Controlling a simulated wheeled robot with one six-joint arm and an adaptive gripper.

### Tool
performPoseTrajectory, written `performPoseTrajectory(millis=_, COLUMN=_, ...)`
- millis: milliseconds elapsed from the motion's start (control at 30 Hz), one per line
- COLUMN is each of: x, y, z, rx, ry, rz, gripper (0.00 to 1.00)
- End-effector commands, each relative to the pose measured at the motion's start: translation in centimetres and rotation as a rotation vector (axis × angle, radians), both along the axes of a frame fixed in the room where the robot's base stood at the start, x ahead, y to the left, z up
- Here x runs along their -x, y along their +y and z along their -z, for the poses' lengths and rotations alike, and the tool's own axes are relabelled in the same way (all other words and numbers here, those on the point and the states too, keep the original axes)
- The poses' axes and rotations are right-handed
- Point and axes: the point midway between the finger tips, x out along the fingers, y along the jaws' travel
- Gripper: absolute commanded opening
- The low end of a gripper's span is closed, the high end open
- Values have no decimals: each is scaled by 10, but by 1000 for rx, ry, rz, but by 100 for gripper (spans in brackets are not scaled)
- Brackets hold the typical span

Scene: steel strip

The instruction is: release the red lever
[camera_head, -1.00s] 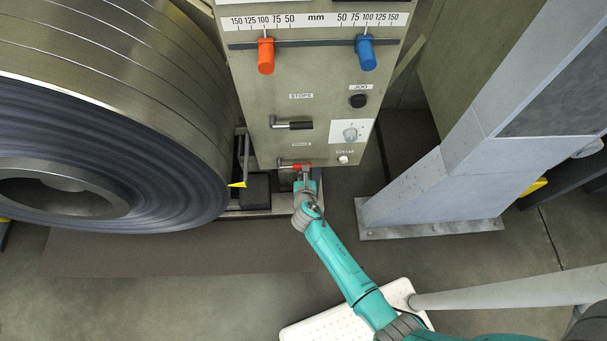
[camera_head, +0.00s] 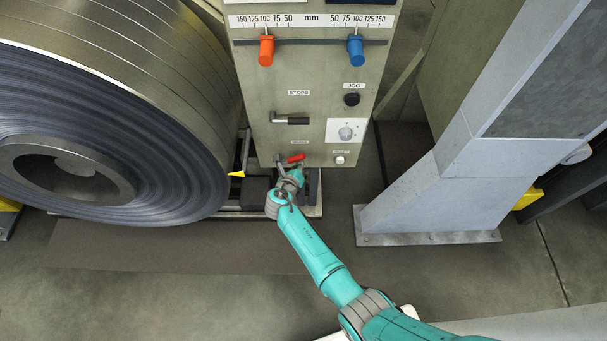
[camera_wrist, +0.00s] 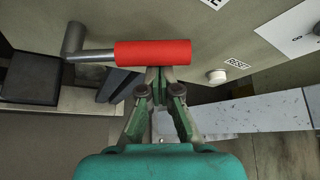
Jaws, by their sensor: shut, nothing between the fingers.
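The red lever (camera_head: 296,158) sits low on the grey control panel, its red grip slightly tilted with the right end higher. In the wrist view the red grip (camera_wrist: 153,53) lies across the upper middle, joined to a grey metal crank arm (camera_wrist: 85,55) on its left. My gripper (camera_head: 291,168) is just below the lever; in the wrist view its fingertips (camera_wrist: 160,75) are closed together at the grip's lower edge, with nothing between them. I cannot tell whether they touch it.
A large steel coil (camera_head: 150,170) stands left; a grey column (camera_head: 430,190) stands right.

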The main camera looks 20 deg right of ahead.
Motion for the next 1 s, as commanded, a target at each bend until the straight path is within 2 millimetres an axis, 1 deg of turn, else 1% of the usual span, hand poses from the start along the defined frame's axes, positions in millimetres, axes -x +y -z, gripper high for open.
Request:
performPoseTrajectory(millis=33, x=-2, y=4, z=-4, rx=42, ry=13, rz=-3, gripper=0)
performPoseTrajectory(millis=267, x=-5, y=12, z=-21, rx=252, ry=80, rz=-1, gripper=0)
performPoseTrajectory(millis=700, x=-13, y=37, z=-43, rx=642, ry=209, rz=-1, gripper=0)
performPoseTrajectory(millis=1000, x=-18, y=52, z=-50, rx=629, ry=204, rz=-1, gripper=0)
